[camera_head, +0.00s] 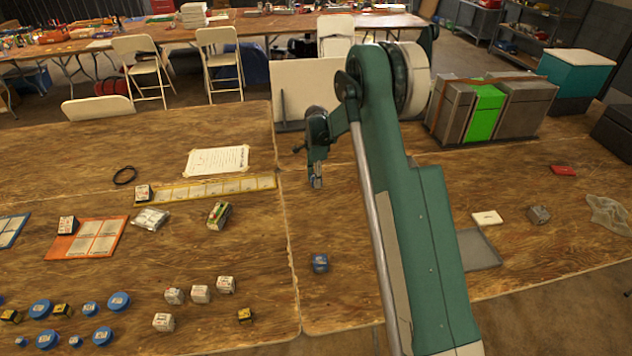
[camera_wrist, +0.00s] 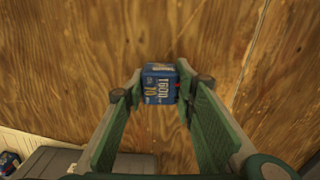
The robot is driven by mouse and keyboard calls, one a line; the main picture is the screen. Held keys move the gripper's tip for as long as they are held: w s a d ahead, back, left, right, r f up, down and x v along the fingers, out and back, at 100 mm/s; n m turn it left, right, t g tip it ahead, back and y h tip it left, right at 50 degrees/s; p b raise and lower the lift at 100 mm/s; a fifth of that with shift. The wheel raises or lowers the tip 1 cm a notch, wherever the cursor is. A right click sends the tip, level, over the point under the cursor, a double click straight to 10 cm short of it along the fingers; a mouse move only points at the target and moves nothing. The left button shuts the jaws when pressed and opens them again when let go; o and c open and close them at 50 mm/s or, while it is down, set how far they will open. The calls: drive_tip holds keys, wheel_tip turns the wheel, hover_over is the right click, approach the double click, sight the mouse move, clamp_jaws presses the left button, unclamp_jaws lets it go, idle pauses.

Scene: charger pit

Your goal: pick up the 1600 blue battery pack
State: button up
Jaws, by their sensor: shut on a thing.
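The 1600 blue battery pack (camera_wrist: 160,83) sits between the two fingertips of my gripper (camera_wrist: 160,88) in the wrist view. Its label with "1600" and "70" faces the camera. My gripper is shut on it, with a finger on either side. In the head view my gripper (camera_head: 317,180) hangs above the table just right of the seam, and the held pack is too small there to make out clearly. Another blue pack (camera_head: 320,263) stands on the table nearer the front edge; its label is not readable.
A white panel (camera_head: 305,88) stands behind my gripper. A grey and green case (camera_head: 490,110) is at the back right. White boxes (camera_head: 200,293) and blue round items (camera_head: 119,301) lie front left. The wood around the nearer blue pack is clear.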

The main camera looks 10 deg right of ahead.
wheel_tip(320, 180, up, 9)
drive_tip(key=shift+f+p, duration=0.2)
drive_tip(key=shift+p, duration=0.4)
